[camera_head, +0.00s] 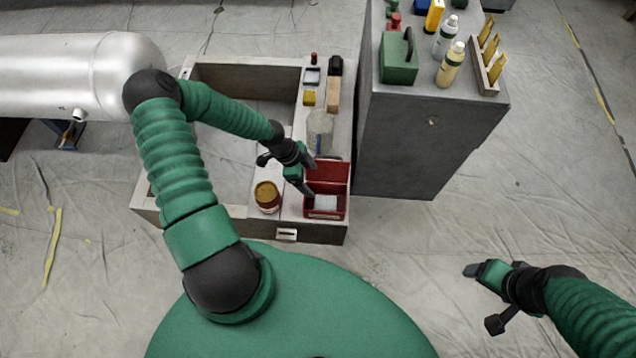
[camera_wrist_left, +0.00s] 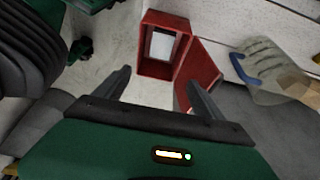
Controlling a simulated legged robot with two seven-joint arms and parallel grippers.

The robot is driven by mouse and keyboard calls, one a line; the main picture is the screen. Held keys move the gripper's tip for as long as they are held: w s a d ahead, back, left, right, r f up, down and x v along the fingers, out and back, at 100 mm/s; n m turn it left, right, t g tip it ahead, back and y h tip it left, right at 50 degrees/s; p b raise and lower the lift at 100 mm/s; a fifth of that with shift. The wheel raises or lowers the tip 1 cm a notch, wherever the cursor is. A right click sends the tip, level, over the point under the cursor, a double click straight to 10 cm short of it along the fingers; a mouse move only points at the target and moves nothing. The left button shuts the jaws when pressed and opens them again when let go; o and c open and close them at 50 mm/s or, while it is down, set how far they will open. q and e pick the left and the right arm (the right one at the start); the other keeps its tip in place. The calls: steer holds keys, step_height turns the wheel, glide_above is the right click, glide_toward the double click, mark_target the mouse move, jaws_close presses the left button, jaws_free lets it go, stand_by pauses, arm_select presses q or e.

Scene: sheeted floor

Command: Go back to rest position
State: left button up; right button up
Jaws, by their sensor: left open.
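My left gripper (camera_head: 308,176) is open, just above the red box on the low grey unit. In the left wrist view its two fingers (camera_wrist_left: 158,79) stand apart with nothing between them. The red box (camera_head: 311,211) is open, its lid raised, with a pale item inside; it also shows in the left wrist view (camera_wrist_left: 148,53), ahead of the fingers. My right gripper (camera_head: 484,297) is low over the bare floor at the right, its fingers spread and empty.
The sheeted floor at right is clear.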

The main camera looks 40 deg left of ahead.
arm_select(q)
steer(key=p+v, duration=0.2)
steer(key=v, duration=0.5)
steer(key=s+d+r+n+y, duration=0.25)
steer(key=d+r+n, duration=0.4)
steer(key=r, duration=0.35)
steer(key=s+d+r+n+y, duration=0.1)
steer(key=s+d+r+n, duration=0.3)
steer(key=d+r, duration=0.45)
step_height(320, 180, up, 16)
steer(key=w+n+p, duration=0.1)
steer(key=p, duration=1.4)
steer(key=shift+a, duration=0.35)
arm_select(e)
steer(key=w+v, duration=0.2)
steer(key=v, duration=0.6)
steer(key=w+r+v, duration=0.1)
steer(key=w+v, duration=0.1)
steer(key=v, duration=0.7)
steer(key=shift+r, duration=0.25)
arm_select(q)
steer(key=shift+w, duration=0.1)
arm_select(e)
steer(key=shift+s, duration=0.1)
arm_select(q)
steer(key=shift+r, duration=0.1)
steer(key=shift+c, duration=0.5)
arm_select(e)
steer(key=shift+c, duration=0.4)
